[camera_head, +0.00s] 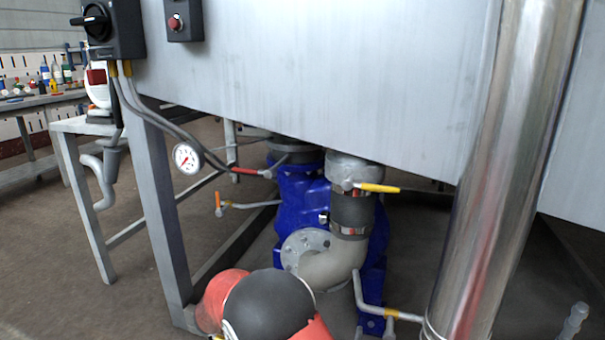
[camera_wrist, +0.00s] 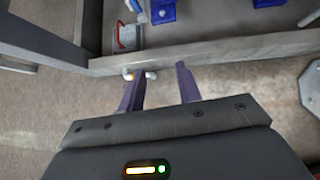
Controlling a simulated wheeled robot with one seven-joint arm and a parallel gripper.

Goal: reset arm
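My gripper (camera_wrist: 160,82) shows in the wrist view with its two dark fingers apart and nothing between them. It points at the concrete floor and the lower edge of a grey metal frame (camera_wrist: 215,52).
A large grey metal tank (camera_head: 320,70) stands ahead on legs. Under it are a blue pump (camera_head: 300,205), grey pipes and a yellow-handled valve (camera_head: 378,188). A gauge (camera_head: 187,157) hangs at left. A shiny vertical pipe (camera_head: 515,150) stands at right. Open floor lies at left.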

